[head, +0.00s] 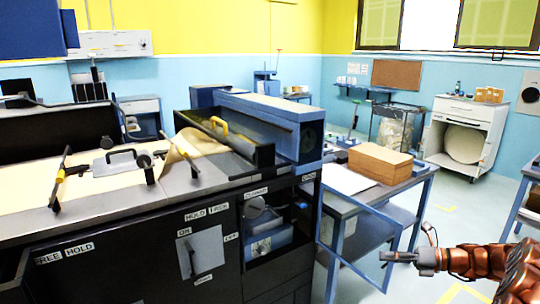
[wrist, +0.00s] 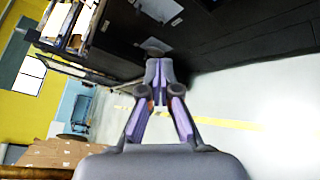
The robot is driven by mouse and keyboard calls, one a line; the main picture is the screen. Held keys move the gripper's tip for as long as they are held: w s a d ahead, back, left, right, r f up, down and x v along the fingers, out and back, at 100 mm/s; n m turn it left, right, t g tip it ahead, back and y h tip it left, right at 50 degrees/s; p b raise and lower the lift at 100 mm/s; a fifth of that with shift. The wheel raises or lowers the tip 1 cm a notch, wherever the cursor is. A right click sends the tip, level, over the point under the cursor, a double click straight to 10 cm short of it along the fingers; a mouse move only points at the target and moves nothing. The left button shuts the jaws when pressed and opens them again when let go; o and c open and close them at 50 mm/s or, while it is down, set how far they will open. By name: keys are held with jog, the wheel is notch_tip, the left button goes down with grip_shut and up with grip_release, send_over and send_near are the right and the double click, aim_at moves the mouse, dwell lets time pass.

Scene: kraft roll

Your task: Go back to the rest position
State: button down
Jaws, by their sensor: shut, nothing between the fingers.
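My gripper (head: 386,257) is at the lower right of the head view, on the end of my copper-coloured arm. Nothing touches the gripper in either view.
A black machine (head: 130,262) with kraft paper (head: 195,142) fills the left. A white cabinet (head: 462,115) stands at the back right. The floor (head: 450,205) between is open.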

jog(key=s+a+r+n+g+h+p, duration=0.2)
jog(key=s+a+r+n+g, duration=0.25)
jog(key=s+a+n, duration=0.55)
jog(key=s+a+r+n+g+h+p, duration=0.1)
jog(key=s+a+r+n+g+h, duration=0.35)
jog(key=s+a, duration=0.6)
jog(key=s+d+n+h+p, duration=0.1)
jog(key=s+n+h, duration=0.3)
jog(key=s+n, duration=0.5)
jog(key=s+d+n+t+h+p, duration=0.1)
jog(key=s+d+n+h+p, duration=0.1)
jog(key=s+n, duration=0.7)
jog(key=shift+s+d+r+h, duration=0.35)
jog(key=shift+s+d+h, duration=0.6)
jog(key=shift+s, duration=1.35)
jog(key=shift+n, duration=0.25)
